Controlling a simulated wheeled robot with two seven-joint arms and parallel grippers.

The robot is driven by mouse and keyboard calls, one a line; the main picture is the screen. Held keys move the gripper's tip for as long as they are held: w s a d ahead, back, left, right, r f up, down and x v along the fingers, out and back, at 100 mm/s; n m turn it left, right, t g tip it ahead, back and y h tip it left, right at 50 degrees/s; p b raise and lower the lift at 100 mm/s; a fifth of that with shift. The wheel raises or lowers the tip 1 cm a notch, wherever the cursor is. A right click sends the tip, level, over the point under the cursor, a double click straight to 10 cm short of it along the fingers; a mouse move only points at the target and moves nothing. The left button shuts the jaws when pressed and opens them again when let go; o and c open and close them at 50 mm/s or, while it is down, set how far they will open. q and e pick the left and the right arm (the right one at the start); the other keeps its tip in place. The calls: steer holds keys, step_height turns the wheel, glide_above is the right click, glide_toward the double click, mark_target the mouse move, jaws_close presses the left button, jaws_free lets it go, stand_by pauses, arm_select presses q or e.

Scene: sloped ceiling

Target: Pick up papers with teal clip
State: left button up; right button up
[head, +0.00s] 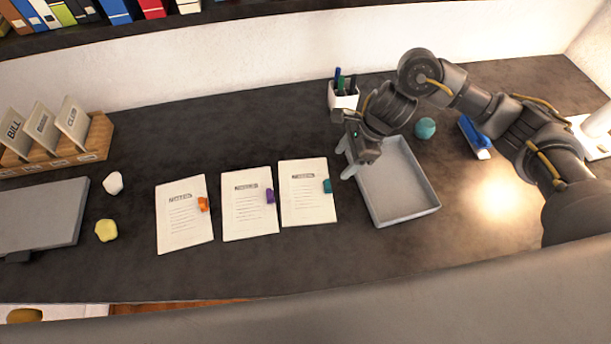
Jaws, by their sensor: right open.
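In the head view three sheets headed NOTES lie side by side on the dark desk. The papers with the teal clip (305,200) are the rightmost; the teal clip (327,186) sits at their right edge. The papers with the purple clip (247,210) are in the middle, and the papers with the orange clip (180,220) are at the left. My right gripper (345,161) is open and empty, above and to the right of the teal-clipped papers, over the left edge of a grey tray. My left gripper is not in view.
The empty grey tray (400,185) stands right of the papers. Behind are a white pen cup (343,97) and a teal ball (425,128); a blue object (473,133) lies right. A wooden file holder (90,150) and grey laptop (40,215) are left. The desk front is clear.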

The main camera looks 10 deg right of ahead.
glide_above(328, 182)
steer(key=d, duration=0.2)
steer(key=f, duration=0.4)
steer(key=shift+w+f, duration=0.2)
steer(key=shift+f, duration=0.2)
steer(key=shift+a+f, duration=0.1)
steer(key=shift+s+a+f+p, duration=0.1)
steer(key=shift+s+f+p, duration=0.05)
steer(key=shift+p, duration=0.2)
steer(key=p+x, duration=0.1)
steer(key=x, duration=0.2)
steer(key=shift+s+a+f, duration=0.1)
steer(key=shift+f, duration=0.15)
steer(key=shift+a+f+p, duration=0.2)
steer(key=shift+f+p, duration=0.1)
steer(key=shift+f, duration=0.3)
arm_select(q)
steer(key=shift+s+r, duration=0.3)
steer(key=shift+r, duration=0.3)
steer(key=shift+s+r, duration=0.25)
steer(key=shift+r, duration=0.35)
arm_select(e)
steer(key=c, duration=1.1)
